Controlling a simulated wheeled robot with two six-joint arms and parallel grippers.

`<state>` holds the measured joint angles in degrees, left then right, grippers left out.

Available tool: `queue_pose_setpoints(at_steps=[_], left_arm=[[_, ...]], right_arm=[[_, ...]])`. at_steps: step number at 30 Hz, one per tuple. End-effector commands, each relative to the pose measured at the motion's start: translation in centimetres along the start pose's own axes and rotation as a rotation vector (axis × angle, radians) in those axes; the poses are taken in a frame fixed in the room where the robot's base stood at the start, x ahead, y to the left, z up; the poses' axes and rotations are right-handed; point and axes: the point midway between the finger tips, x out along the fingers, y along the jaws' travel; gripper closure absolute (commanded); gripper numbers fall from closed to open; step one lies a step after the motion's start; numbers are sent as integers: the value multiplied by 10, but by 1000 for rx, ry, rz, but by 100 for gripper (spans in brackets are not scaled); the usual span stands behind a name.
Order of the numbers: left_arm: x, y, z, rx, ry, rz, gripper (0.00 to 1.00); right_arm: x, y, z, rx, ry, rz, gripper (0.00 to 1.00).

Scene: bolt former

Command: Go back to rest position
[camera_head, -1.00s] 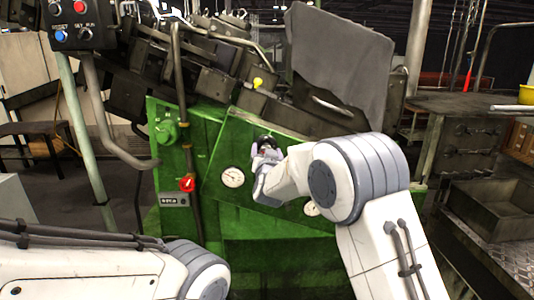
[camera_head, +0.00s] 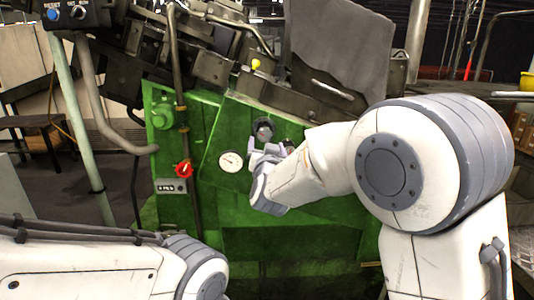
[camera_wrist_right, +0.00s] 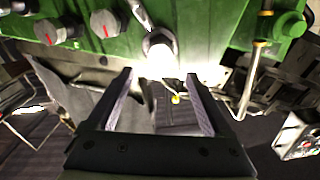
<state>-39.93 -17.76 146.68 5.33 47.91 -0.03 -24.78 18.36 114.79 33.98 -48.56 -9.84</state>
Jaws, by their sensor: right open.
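My right gripper (camera_head: 268,148) is in front of the green machine panel (camera_head: 215,205), just below a dark round knob (camera_head: 264,130). In the right wrist view the gripper (camera_wrist_right: 158,78) is open, with nothing between its fingers. A round, brightly lit fitting (camera_wrist_right: 160,45) on the green panel lies beyond the fingertips, apart from them. My right arm comes in from the lower right, bent, and covers part of the panel. My left arm lies along the lower left edge; its gripper is out of view.
The panel carries a white dial gauge (camera_head: 231,161), a red knob (camera_head: 183,170) and a green valve (camera_head: 165,115). A control box (camera_head: 78,14) stands on a pole at upper left. A grey cover (camera_head: 340,50) sits above. A yellow bowl (camera_head: 527,81) is at far right.

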Motion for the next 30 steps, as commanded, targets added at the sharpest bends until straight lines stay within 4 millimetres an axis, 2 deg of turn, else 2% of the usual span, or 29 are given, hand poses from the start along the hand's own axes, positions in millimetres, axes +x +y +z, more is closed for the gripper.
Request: queue_pose_setpoints(at_steps=[12,14,17,20,21,24,30], left_arm=[[2,0,0,0,0,0,100],[2,0,0,0,0,0,100],[2,0,0,0,0,0,100],[2,0,0,0,0,0,100],[2,0,0,0,0,0,100],[2,0,0,0,0,0,100],[2,0,0,0,0,0,100]], right_arm=[[-6,1,1,-1,-6,0,15],[-7,5,6,-8,-31,-2,15],[-15,23,28,-36,-143,-9,15],[-40,57,68,-82,-353,-11,15],[-57,74,87,-102,-455,-6,15],[-103,112,127,-140,-682,17,15],[-176,157,167,-173,-968,66,15]])
